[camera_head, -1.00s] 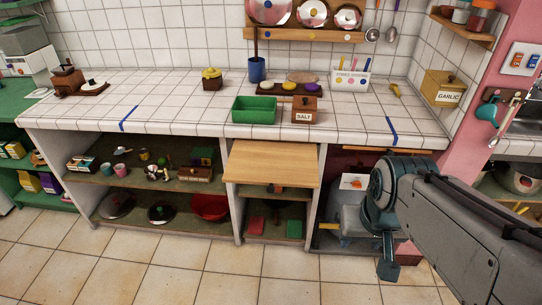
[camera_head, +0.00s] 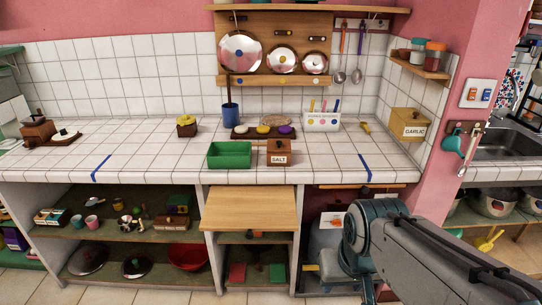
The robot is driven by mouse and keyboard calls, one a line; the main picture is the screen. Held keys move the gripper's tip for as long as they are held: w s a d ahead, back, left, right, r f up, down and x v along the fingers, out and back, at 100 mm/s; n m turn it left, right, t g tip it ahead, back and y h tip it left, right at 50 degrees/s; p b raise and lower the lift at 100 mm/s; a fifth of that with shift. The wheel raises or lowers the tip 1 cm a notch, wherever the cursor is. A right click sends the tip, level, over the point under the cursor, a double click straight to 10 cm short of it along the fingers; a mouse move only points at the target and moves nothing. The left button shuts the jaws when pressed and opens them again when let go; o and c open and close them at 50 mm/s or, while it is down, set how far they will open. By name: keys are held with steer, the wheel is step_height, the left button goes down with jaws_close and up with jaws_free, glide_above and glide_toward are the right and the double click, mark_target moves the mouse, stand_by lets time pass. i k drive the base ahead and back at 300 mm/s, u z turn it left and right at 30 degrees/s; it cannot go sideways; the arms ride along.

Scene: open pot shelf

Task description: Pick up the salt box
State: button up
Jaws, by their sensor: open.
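The salt box (camera_head: 279,153) is a small brown wooden box with a white SALT label on its front and a knob on top. It stands upright on the white tiled counter (camera_head: 330,165), near the front edge. Its left side is close beside a green open bin (camera_head: 229,155). My arm comes in from the lower right, below and to the right of the salt box. My gripper is not in view.
Behind the salt box are a dark tray (camera_head: 240,133) with small bowls and a white utensil holder (camera_head: 322,122). A wooden board (camera_head: 250,208) juts out below the counter. A garlic box (camera_head: 409,123) hangs at the right. Counter right of the salt box is clear.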

mark_target(273, 159)
steer(key=z, duration=0.4)
steer(key=i, duration=1.35)
steer(key=u, duration=0.4)
